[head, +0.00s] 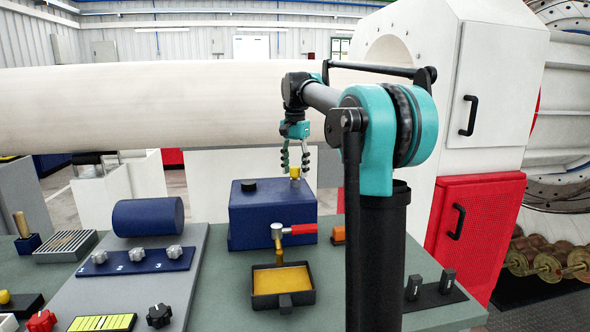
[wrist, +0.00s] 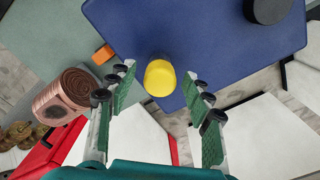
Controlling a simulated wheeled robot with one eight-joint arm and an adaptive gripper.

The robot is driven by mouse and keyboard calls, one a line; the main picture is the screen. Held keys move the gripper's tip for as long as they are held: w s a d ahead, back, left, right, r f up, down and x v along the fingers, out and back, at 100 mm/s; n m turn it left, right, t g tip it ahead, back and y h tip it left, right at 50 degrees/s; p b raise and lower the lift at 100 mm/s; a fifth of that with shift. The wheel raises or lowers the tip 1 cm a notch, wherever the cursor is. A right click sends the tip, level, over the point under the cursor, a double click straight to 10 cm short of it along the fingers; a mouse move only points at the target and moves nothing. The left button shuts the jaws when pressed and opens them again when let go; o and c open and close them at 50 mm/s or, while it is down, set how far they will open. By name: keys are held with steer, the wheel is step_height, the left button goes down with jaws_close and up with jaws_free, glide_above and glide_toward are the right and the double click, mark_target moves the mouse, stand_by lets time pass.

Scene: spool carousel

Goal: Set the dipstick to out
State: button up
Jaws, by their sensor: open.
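The dipstick shows as a yellow knob (head: 295,173) on top of the blue box (head: 262,222). In the wrist view the yellow knob (wrist: 159,80) lies between my two fingertips, with a gap on each side. My gripper (head: 296,163) is open and points down just above the knob. Its open fingers also show in the wrist view (wrist: 159,72). Any rod below the knob is hidden. I cannot tell how far the knob stands above the box.
A black cap (head: 249,186) sits on the box's top. A tap with a red handle (head: 300,229) is on its front, above a tray of yellow liquid (head: 284,305). A small orange block (head: 338,235) stands right of the box. A large pale cylinder (head: 150,105) runs behind.

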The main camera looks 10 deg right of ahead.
steer(key=shift+f, duration=0.15)
steer(key=shift+c, duration=0.2)
jaws_close()
